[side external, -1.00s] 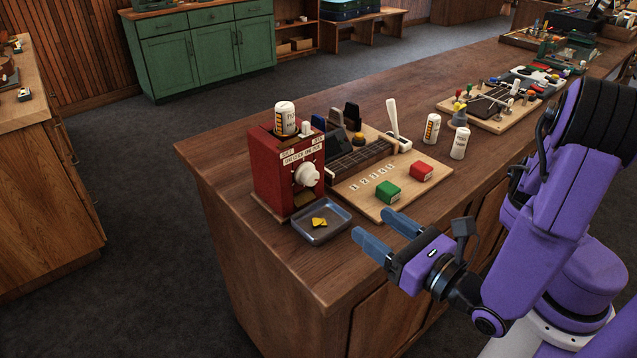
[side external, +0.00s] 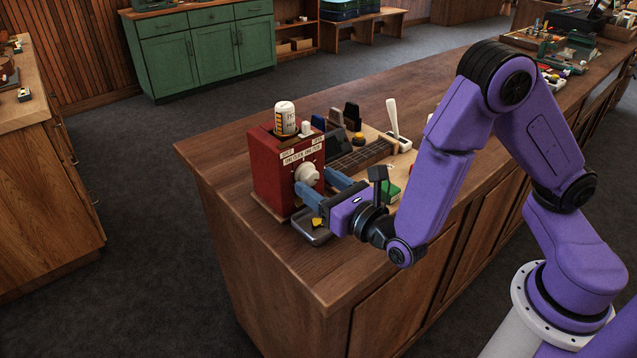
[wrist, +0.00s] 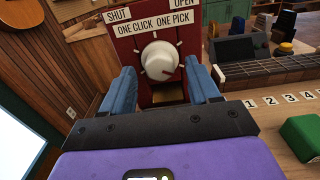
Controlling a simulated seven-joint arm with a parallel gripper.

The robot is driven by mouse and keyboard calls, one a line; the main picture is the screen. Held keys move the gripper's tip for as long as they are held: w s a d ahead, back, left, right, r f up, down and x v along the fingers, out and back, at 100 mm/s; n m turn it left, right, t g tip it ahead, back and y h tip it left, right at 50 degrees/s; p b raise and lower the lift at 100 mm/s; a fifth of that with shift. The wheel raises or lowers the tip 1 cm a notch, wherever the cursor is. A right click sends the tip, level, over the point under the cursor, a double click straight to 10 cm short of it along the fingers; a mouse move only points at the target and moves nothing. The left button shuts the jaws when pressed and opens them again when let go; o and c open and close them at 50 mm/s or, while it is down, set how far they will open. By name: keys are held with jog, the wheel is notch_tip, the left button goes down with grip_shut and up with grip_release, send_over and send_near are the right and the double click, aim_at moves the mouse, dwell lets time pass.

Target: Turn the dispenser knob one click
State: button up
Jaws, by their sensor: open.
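The red dispenser (side external: 272,170) stands near the counter's left end, with labels reading SHUT, OPEN and ONE CLICK ONE PICK. Its round white knob (side external: 307,174) is on the front face and also shows in the wrist view (wrist: 161,60), with a red mark at its lower right. My gripper (side external: 318,187) is open in front of the dispenser. In the wrist view its blue fingers (wrist: 161,88) stand wide apart, left and right of the knob, with visible gaps; I see no contact. The metal tray (side external: 307,229) below is partly hidden by my gripper, with yellow picks (side external: 318,222) partly showing.
The counter's front edge lies below my gripper.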

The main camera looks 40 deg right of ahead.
jog(key=shift+w, duration=0.4)
jog(key=shift+c, duration=0.2)
jog(key=c, duration=1)
jog(key=m, duration=0.6)
jog(key=shift+a, duration=0.1)
jog(key=m, duration=0.5)
jog(key=shift+m, duration=0.3)
